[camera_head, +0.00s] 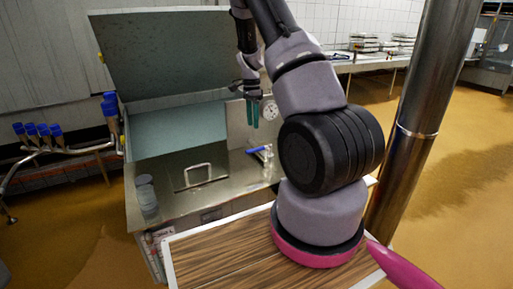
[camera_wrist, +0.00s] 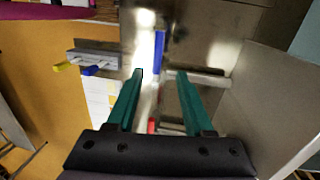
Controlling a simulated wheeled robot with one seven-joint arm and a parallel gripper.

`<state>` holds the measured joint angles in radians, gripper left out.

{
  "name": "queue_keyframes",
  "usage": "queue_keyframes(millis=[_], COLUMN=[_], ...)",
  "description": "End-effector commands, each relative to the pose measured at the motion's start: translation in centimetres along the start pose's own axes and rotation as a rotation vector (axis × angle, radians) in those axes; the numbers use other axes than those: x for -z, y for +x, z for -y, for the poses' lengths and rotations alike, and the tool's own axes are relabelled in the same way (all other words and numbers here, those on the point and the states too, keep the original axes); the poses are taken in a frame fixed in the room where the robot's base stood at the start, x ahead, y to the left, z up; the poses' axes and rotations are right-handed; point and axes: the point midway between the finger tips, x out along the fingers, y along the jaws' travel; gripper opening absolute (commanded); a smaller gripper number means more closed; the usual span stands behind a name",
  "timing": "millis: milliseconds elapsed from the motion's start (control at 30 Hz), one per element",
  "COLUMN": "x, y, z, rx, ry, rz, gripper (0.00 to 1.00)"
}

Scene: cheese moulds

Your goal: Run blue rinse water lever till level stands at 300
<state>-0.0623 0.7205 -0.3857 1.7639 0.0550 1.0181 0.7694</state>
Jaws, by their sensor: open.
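A blue lever (camera_head: 257,149) sits on the metal top of the vat, at its right side in the head view. In the wrist view a blue lever (camera_wrist: 159,50) lies just beyond and between my fingertips; whether it is touched I cannot tell. My gripper (camera_head: 252,123) is open and empty, its two green fingers pointing down above the vat top, and in the wrist view (camera_wrist: 160,73) the fingers stand apart. A round white dial (camera_head: 270,110) is beside the gripper; its reading is too small to tell. I see no readable 300 level mark.
The vat's large lid (camera_head: 165,50) stands open behind. A metal handle (camera_head: 198,175) and grey stacked cups (camera_head: 147,197) are on the vat top. Blue-capped pipes (camera_head: 45,133) stand at left. The wrist view shows a yellow handle (camera_wrist: 66,65) and another blue handle (camera_wrist: 92,70).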

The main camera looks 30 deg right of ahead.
Motion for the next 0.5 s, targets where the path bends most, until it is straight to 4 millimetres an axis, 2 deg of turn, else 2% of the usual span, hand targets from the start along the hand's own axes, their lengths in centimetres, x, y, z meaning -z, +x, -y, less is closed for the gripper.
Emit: queue_keyframes(millis=[100,167,300,500], x=[-1.6,-2.0,-1.8,-1.1], y=[0.4,0.5,0.5,0.5], z=[-1.2,-1.9,-3.4,-4.6], rx=[0.099,0.157,0.267,0.332], ry=[-0.025,-0.029,-0.02,0.002], rz=[0.032,0.033,0.003,-0.039], gripper=[0.52,0.52,0.52,0.52])
